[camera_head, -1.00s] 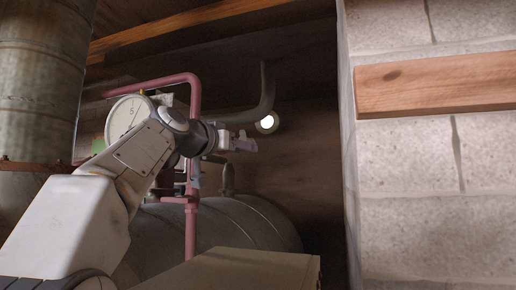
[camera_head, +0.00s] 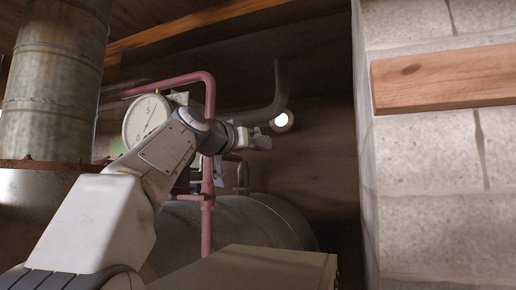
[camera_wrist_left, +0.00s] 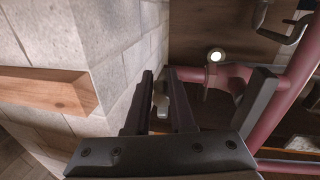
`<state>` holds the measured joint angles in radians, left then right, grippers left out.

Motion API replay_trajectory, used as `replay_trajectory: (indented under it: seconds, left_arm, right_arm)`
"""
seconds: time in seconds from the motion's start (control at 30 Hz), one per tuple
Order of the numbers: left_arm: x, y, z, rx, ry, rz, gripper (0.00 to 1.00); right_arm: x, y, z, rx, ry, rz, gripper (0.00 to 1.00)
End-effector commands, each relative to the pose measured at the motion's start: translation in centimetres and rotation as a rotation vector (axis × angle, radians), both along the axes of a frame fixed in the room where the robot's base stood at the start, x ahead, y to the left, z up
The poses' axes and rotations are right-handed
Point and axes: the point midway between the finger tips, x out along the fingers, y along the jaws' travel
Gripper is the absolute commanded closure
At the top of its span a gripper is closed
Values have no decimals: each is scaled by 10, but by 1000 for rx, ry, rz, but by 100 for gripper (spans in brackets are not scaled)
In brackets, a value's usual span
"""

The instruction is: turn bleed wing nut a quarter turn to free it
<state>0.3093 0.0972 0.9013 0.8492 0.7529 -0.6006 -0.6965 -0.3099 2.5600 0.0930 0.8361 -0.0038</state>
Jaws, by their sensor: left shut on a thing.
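My left gripper (camera_head: 262,141) reaches in from the left in front of the pink pipes, and its jaws point to the right. In the left wrist view its two dark fingers (camera_wrist_left: 160,82) are close together around a small pale grey piece (camera_wrist_left: 161,101). This piece is probably the bleed wing nut, but its wings and turn angle are not clear. In the head view the jaws and wrist hide it. My right gripper is in neither view.
A pink pipe (camera_head: 208,188) runs down behind my wrist beside a round dial gauge (camera_head: 147,118). A metal tank (camera_head: 245,222) lies below. A block wall (camera_head: 432,190) with a wooden beam (camera_head: 445,80) stands at right. A beige box (camera_head: 250,268) is in front.

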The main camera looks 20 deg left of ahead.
Motion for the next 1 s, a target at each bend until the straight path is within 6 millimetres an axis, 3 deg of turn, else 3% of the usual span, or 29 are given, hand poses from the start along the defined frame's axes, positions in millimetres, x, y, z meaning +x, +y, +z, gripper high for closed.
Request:
replay_trajectory:
  seconds: [0.53, 1.0]
  left_arm:
    - [-2, -9, 3, -471, 13, 0, 100]
    - [-2, -14, 11, -917, 28, 1, 100]
  right_arm:
    - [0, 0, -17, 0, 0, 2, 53]
    - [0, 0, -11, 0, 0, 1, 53]
